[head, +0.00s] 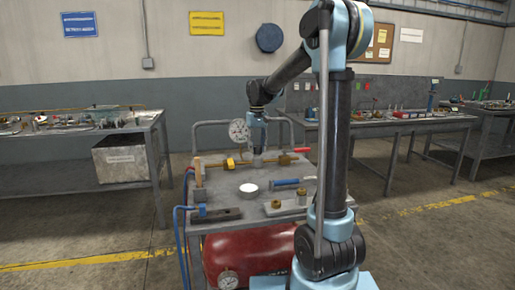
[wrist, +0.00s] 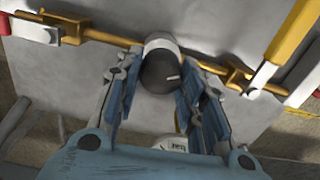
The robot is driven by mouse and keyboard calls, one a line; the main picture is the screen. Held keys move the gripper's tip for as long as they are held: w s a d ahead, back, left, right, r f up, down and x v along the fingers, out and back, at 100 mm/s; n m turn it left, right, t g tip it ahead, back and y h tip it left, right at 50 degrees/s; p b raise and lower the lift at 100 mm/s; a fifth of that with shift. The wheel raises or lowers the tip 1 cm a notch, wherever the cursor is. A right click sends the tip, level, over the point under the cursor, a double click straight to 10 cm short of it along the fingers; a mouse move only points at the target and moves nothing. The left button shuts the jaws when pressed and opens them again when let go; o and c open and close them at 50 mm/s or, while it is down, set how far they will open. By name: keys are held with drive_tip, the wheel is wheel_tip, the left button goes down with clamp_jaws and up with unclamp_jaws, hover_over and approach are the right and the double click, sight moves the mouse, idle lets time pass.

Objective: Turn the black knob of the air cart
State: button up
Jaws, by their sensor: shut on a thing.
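The air cart (head: 222,190) stands in front of me, with a red tank (head: 250,252) under its grey top. The black knob (wrist: 158,70) shows in the wrist view. It is round, has a short white mark at the right of its face, and sits on a pale collar on the brass pipe (wrist: 104,37). My gripper (wrist: 161,84) is shut on the knob, with one blue-padded finger on each side of it. In the head view my gripper (head: 257,148) points down at the back of the cart top, and the knob cannot be made out there.
A pressure gauge (head: 238,131) stands close left of my gripper. A red-handled lever (head: 293,150) lies to its right. Benches stand behind on both sides.

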drive_tip(key=shift+w+d, duration=0.1)
idle(0.4)
drive_tip(key=o, duration=1.1)
drive_tip(key=shift+c, duration=0.2)
wheel_tip(320, 180, up, 12)
